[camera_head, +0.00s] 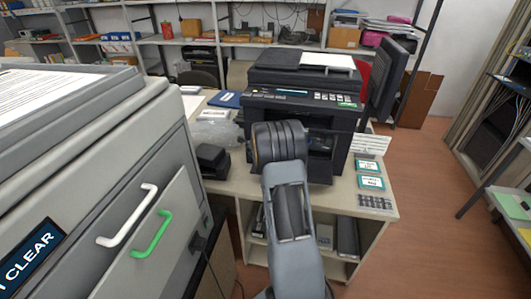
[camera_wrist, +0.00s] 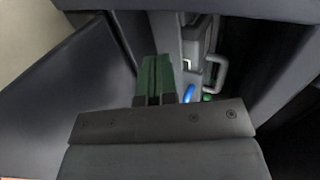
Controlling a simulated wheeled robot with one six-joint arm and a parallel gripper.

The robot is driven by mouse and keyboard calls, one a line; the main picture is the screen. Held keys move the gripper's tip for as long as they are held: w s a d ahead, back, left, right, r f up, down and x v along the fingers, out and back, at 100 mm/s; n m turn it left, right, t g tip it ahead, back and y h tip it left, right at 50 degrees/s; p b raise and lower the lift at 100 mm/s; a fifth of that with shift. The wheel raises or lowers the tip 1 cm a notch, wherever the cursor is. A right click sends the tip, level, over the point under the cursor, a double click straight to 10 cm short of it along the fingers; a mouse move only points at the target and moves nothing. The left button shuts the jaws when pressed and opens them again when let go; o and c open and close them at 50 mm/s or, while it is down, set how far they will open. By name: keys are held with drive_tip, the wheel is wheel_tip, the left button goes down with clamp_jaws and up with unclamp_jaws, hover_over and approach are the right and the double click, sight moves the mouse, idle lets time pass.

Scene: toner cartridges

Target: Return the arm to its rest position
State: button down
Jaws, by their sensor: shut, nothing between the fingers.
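My arm (camera_head: 290,215) rises from the bottom centre of the head view, its dark rounded joint in front of the black printer (camera_head: 305,100). My gripper is hidden in the head view. In the wrist view my gripper (camera_wrist: 157,65) shows as two greenish fingers side by side, closed together with nothing between them. Beyond the fingers are a grey panel and a pale handle (camera_wrist: 214,75), with small blue and green parts close by. I cannot tell how far the fingers are from them.
A large grey machine (camera_head: 90,155) with a white handle (camera_head: 128,215) and a green handle (camera_head: 151,234) fills the left. The printer stands on a desk (camera_head: 382,188) with a black monitor (camera_head: 388,75), small boxes and a keypad (camera_head: 375,202). Open floor (camera_head: 440,200) lies right.

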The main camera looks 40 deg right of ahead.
drive_tip(key=v, duration=1)
